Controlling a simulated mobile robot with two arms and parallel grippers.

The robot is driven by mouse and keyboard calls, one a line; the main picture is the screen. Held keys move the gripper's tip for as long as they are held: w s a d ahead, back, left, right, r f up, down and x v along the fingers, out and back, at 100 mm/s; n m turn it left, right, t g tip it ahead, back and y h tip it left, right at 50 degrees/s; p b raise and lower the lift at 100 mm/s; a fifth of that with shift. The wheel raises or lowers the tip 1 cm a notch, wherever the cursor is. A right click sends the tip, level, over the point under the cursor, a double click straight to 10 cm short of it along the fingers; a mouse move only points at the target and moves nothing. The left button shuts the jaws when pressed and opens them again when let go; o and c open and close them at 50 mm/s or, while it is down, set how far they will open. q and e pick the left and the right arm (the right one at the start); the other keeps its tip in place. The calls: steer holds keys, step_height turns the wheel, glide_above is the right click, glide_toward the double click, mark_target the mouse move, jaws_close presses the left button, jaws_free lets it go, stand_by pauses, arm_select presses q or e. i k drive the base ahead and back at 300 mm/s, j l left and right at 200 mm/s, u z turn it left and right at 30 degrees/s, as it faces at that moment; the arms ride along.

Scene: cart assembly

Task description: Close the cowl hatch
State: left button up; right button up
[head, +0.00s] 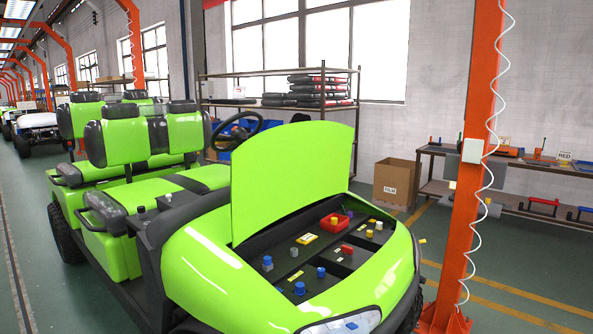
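The cowl hatch (292,180) is a flat bright green panel at the front of a green cart (212,270). It stands raised and open, close to upright with a slight tilt. Below it the dark cowl compartment (325,275) is uncovered. Inside sit several blue knobs or caps, a red tray (335,222) with a yellow piece, a red block (347,249), and small yellow labels and grey pieces. Neither of my grippers shows in the head view.
An orange post (467,190) with a coiled white cable stands right of the cart. A cardboard box (396,183) sits on the floor behind. A workbench (520,166) with tools is at the right wall; shelves (280,103) stand at the back. Green floor between cart and bench is mostly clear.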

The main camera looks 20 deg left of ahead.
mark_target(279, 172)
steer(key=j+z, duration=0.1)
steer(key=j, duration=0.4)
steer(key=k+j+z, duration=0.15)
steer(key=j, duration=0.3)
steer(key=k+j+z, duration=0.1)
steer(key=j, duration=0.4)
steer(key=k+j+z, duration=0.1)
steer(key=j, duration=0.35)
steer(key=i+j+z, duration=0.1)
steer(key=j+z, duration=0.15)
steer(key=j, duration=1.35)
steer(key=j+z, duration=0.3)
steer(key=j, duration=1.3)
steer(key=j+z, duration=0.25)
steer(key=z, duration=0.25)
steer(key=k+j+z, duration=0.15)
steer(key=z, duration=0.25)
steer(key=k+j+z, duration=0.15)
steer(key=z, duration=0.25)
steer(key=k+j+z, duration=0.15)
steer(key=z, duration=0.25)
steer(key=k, duration=0.05)
